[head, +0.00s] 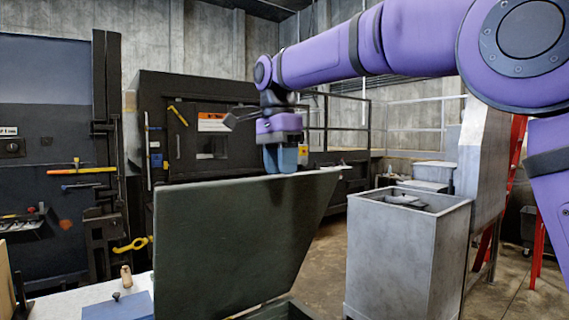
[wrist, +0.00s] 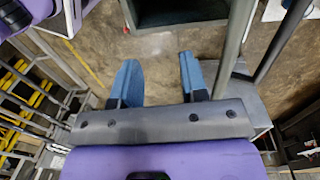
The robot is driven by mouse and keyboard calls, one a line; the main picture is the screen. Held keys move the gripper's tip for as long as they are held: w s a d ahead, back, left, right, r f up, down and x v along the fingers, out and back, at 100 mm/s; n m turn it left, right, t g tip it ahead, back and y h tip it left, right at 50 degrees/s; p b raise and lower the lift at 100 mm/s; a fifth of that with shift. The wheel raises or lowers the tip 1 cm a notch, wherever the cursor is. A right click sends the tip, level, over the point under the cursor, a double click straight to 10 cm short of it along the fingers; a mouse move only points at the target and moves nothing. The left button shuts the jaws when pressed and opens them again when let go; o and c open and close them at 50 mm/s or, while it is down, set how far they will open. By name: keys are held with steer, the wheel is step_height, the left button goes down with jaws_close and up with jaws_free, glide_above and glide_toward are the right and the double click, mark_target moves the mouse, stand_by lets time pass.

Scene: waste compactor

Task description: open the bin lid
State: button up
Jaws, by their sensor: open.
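The bin lid (head: 235,245) is a large dark green panel, standing raised and steeply tilted in the head view's lower middle. Part of the dark green bin body (head: 285,311) shows at the bottom edge; most of it is out of frame. My gripper (head: 285,163) is at the lid's top edge, its lower fingertips partly hidden by it. I cannot tell whether it touches the lid. In the wrist view my gripper (wrist: 158,62) has two blue fingers spread apart with nothing between them. A dark green box rim (wrist: 180,24) shows beyond the fingertips.
A grey metal bin (head: 405,255) stands to the right. A white-topped table with a blue plate (head: 118,307) and a small wooden-handled item (head: 126,275) is at lower left. A black compactor (head: 200,140) stands behind. Bare floor (head: 325,255) lies between lid and grey bin.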

steer(key=shift+s+d+r, duration=0.1)
steer(key=shift+s+d, duration=0.1)
steer(key=shift+s, duration=0.4)
steer(key=shift+s+d, duration=0.15)
steer(key=shift+s, duration=0.45)
